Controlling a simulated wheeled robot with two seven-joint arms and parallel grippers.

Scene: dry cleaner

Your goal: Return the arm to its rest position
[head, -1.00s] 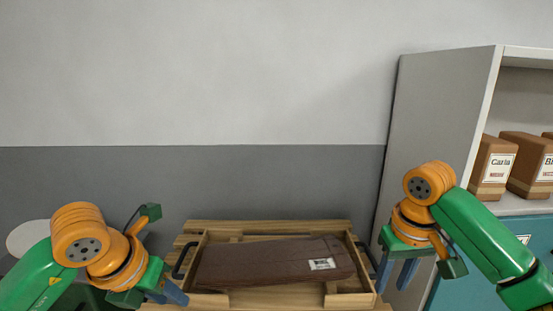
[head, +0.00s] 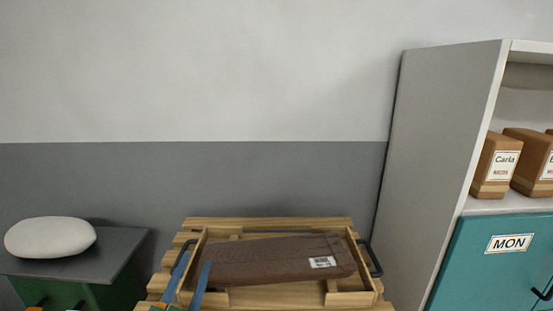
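My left gripper (head: 197,260) shows at the bottom, left of centre, as two blue fingers pointing up in the picture. The fingers stand apart with nothing seen held between them. They overlap the left end of a wooden tray (head: 340,299) in the picture; I cannot tell whether they touch it. The rest of my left arm is almost wholly below the picture's edge. My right gripper and arm are out of view. A folded brown garment-like bundle (head: 275,262) with a white printed label lies in the tray.
The tray has dark handles and rests on a slatted wooden stand (head: 270,223). A white rounded object (head: 50,237) sits on a grey-topped green cabinet (head: 95,265) at left. At right, a grey shelf unit (head: 435,150) holds brown packages (head: 495,165) above a teal door (head: 490,270) marked MON.

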